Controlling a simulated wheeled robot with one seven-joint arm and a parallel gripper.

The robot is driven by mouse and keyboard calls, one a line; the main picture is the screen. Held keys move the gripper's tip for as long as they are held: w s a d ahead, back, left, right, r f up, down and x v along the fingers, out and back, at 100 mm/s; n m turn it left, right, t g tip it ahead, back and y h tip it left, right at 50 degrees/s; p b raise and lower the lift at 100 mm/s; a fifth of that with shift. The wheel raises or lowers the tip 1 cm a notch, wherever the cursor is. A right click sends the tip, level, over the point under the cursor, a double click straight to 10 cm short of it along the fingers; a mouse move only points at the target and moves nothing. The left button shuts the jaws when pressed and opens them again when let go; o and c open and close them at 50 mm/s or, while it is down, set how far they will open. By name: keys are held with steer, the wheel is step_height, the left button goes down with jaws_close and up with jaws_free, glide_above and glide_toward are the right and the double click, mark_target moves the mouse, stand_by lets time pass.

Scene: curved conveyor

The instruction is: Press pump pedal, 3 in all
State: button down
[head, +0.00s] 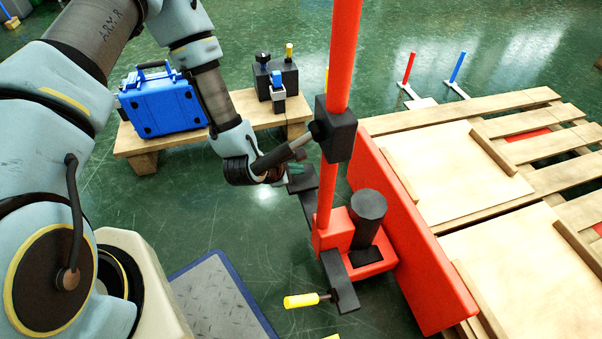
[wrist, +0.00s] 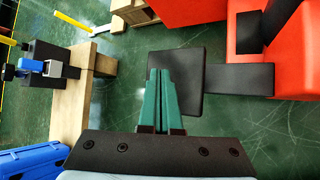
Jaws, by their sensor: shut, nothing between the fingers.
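The pump pedal is a flat black plate (wrist: 190,72) on a black bar that runs to the red body of the lift; in the head view the pedal (head: 305,184) sticks out at the left of the lift. My gripper (head: 297,168) has its teal fingers together and empty. In the wrist view the gripper (wrist: 160,72) overlaps the pedal plate. I cannot tell whether the fingertips touch the plate or are just above it. The red lift (head: 338,236) carries a black cylinder (head: 368,212) and a tall red pole (head: 345,50).
A black lever with a yellow handle (head: 300,300) is at the lift's near side. A blue case (head: 160,104) and a black device (head: 275,78) stand on a low wooden bench (head: 240,104). Wooden pallets (head: 440,190) lie at right. Green floor is open beyond the bench.

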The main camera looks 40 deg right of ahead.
mark_target(297, 179)
steer(key=shift+r, duration=0.1)
steer(key=shift+r+p, duration=2.15)
steer(key=shift+r, duration=0.35)
stand_by(0.9)
